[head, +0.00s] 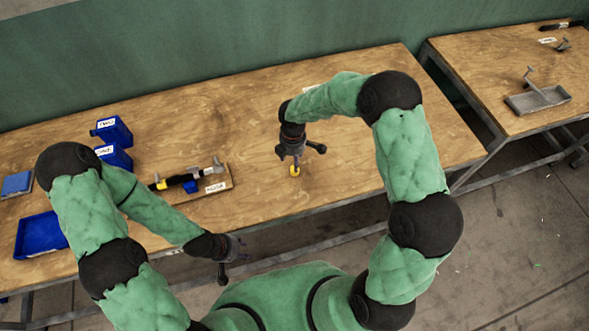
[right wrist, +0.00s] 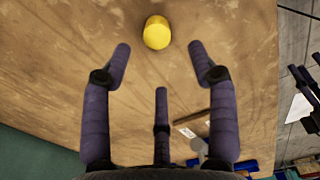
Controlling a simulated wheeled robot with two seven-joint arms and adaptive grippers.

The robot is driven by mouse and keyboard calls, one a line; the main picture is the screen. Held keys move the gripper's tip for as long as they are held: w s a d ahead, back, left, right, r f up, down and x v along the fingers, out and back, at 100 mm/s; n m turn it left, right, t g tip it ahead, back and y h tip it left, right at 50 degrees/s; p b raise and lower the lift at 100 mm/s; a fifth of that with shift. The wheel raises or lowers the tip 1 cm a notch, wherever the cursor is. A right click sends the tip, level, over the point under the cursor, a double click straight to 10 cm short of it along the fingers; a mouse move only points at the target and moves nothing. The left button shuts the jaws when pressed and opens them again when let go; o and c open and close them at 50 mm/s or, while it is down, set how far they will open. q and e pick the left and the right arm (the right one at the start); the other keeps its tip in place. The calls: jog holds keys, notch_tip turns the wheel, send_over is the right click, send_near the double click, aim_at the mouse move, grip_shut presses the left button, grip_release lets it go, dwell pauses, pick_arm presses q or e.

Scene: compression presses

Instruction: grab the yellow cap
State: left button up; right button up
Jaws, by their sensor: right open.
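The yellow cap (head: 294,171) sits on the wooden table, near its front edge. My right gripper (head: 293,162) is above the table, right over the cap in the head view. In the right wrist view the cap (right wrist: 157,32) lies beyond the fingertips, roughly midway between them, and no finger touches it. My right gripper (right wrist: 158,48) is open and empty, with its fingers spread wide. My left gripper (head: 232,262) hangs off the front edge of the table; its fingers are too small to tell whether they are open or shut.
A wooden board (head: 213,190) with a press tool lies left of the cap. Blue bins (head: 113,131) and a blue tray (head: 40,235) are further left. A second table (head: 500,65) stands at the right. The table around the cap is clear.

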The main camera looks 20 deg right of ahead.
jog(key=shift+w+f, duration=0.2)
jog(key=shift+f, duration=0.85)
jog(key=shift+s+d+f, duration=0.1)
jog(key=shift+s+f, duration=0.05)
jog(key=shift+f, duration=0.35)
jog(key=f, duration=0.4)
jog(key=shift+d+b, duration=0.25)
jog(key=shift+b, duration=0.05)
jog(key=c, duration=0.9)
